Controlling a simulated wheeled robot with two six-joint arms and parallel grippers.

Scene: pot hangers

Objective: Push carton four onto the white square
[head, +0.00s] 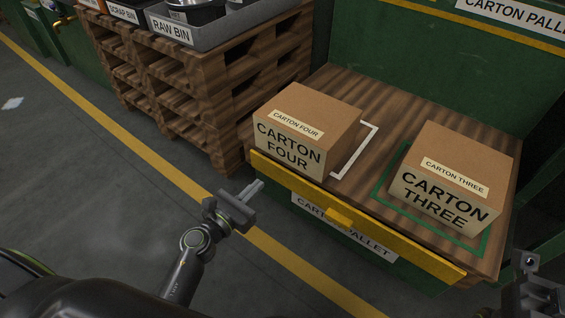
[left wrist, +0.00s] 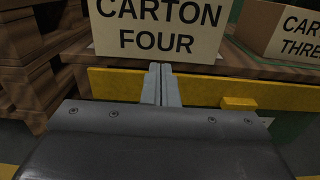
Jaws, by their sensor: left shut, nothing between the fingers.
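Carton four (head: 305,128) is a brown box with a pale labelled front, standing upright on the left part of a wooden pallet top. The white square (head: 372,136) is an outline on the wood. Its right side shows beside the carton, and the rest is hidden behind or under the box. My left gripper (head: 256,188) is shut and empty, in front of the pallet's yellow edge and apart from the carton. In the left wrist view the closed fingers (left wrist: 161,84) point towards carton four's front face (left wrist: 157,28). Part of my right arm shows at the lower right; its fingers are unclear.
Carton three (head: 455,180) stands inside a green outline (head: 385,172) on the right of the same pallet top. A yellow rail (head: 300,195) with a block runs along the front edge. Stacked pallets (head: 200,85) with bins stand at left. The floor in front is clear.

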